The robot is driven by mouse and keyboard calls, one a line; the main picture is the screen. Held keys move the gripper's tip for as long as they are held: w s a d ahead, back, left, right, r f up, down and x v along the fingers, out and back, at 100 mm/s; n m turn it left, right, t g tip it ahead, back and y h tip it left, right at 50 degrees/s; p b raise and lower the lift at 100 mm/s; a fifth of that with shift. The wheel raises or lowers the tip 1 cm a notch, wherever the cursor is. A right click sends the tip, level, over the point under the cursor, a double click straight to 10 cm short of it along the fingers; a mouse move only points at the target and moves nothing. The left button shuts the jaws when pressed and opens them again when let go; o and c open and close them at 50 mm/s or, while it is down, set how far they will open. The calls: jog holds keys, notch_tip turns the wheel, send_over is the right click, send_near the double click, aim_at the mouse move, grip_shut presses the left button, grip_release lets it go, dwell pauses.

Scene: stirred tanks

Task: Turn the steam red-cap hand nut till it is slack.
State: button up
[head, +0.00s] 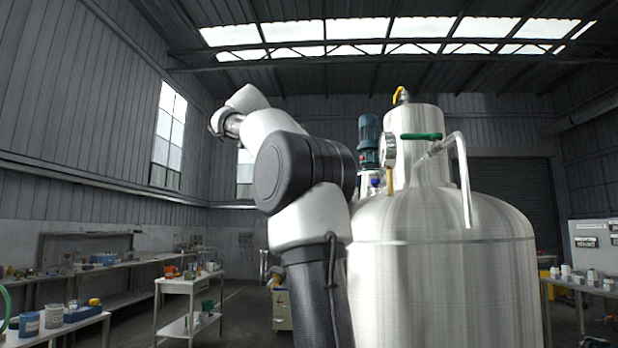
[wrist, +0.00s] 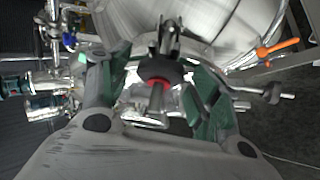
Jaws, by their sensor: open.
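In the wrist view a dark round hand nut with a red ring (wrist: 158,83) sits near the middle, with a metal stem or fitting running through it. I take it for the steam red-cap hand nut; no label is readable. My gripper (wrist: 158,76) is open, with one green-padded finger to the left of the nut and one to the right. Gaps show between the nut and both pads. I cannot tell the nut's depth relative to the fingertips. In the head view neither the nut nor my gripper shows; my arm stands in front of the tank's left side.
The steel tank (head: 440,290) fills the right of the head view, with a green-handled valve (head: 421,136), a gauge (head: 389,150) and a blue motor (head: 369,135). In the wrist view an orange lever (wrist: 277,47) and a dark knob (wrist: 272,93) lie right of my gripper.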

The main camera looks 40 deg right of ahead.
jog(key=shift+d+f, duration=0.2)
jog(key=shift+d, duration=0.05)
jog(key=c, duration=1)
jog(key=n+y, duration=0.2)
jog(key=n, duration=0.1)
jog(key=shift+n+y, duration=0.3)
jog(key=shift+y, duration=0.1)
jog(key=shift+c, duration=0.2)
jog(key=o, duration=1)
jog(key=shift+o, duration=0.2)
